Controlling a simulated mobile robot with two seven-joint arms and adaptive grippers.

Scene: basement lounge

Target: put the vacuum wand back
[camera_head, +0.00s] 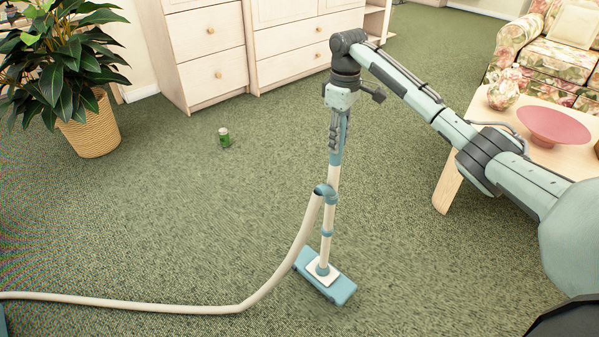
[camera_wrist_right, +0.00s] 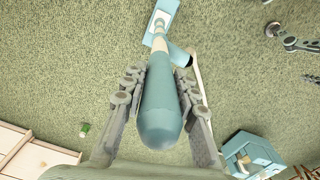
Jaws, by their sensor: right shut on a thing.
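The vacuum wand (camera_head: 327,245) stands nearly upright, with its blue floor head (camera_head: 341,290) on the green carpet. My right gripper (camera_head: 335,135) is shut on the wand's blue upper handle (camera_wrist_right: 163,105), which lies between the two fingers in the wrist view. A cream hose (camera_head: 275,275) runs from the wand's blue elbow down to the floor and off to the left. The blue vacuum body (camera_wrist_right: 252,150) shows at the lower right of the wrist view. My left gripper (camera_wrist_right: 273,30) shows small at that view's upper right; its jaws are unclear.
A green can (camera_head: 224,137) stands on the carpet behind the wand. A potted plant (camera_head: 90,125) and pale drawers (camera_head: 210,60) are at the back. A low table (camera_head: 450,180) with a pink bowl (camera_head: 553,125) stands right, under my right arm. The carpet left of the wand is mostly clear.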

